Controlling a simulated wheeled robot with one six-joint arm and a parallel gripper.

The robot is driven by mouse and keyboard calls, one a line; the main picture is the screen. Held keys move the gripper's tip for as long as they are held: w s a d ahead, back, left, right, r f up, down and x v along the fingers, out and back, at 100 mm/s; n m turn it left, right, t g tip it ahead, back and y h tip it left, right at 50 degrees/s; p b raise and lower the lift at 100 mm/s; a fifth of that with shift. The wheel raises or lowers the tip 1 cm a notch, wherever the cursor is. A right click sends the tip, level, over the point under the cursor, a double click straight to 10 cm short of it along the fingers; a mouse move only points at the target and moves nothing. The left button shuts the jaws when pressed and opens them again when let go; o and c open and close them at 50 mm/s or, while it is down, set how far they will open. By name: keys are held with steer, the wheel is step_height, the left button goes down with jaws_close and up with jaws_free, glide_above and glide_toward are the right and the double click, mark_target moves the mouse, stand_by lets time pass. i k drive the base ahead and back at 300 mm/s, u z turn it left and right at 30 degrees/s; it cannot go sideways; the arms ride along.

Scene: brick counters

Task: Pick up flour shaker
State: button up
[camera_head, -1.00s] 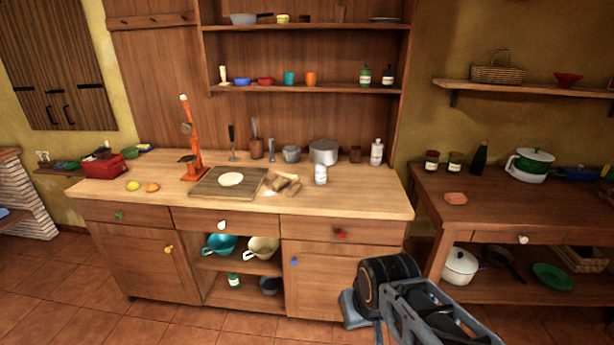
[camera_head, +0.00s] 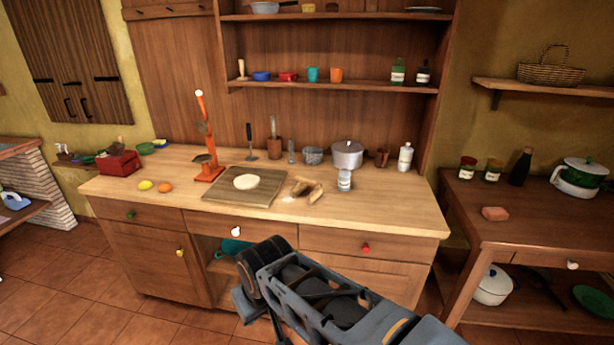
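A small pale shaker-like container (camera_head: 345,181) stands upright on the wooden counter, in front of a grey pot. A taller white bottle with a grey top (camera_head: 405,157) stands farther back and to the right. Their labels are too small to read, so I cannot tell for sure which is the flour shaker. My arm reaches up from the bottom edge, in front of the counter and well apart from both containers. No gripper fingers can be made out.
The counter (camera_head: 405,209) also bears a cutting board (camera_head: 216,195) with dough (camera_head: 246,182), bread-like pieces (camera_head: 304,187) right of it, an orange stand (camera_head: 207,170) and a lidded pot (camera_head: 347,156). The counter's front right is clear. A side table (camera_head: 530,233) stands right.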

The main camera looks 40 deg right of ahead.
mark_target(344, 175)
steer(key=u, duration=0.1)
steer(key=i, duration=0.9)
steer(key=z, duration=0.8)
steer(key=i, duration=0.75)
steer(key=z, duration=0.8)
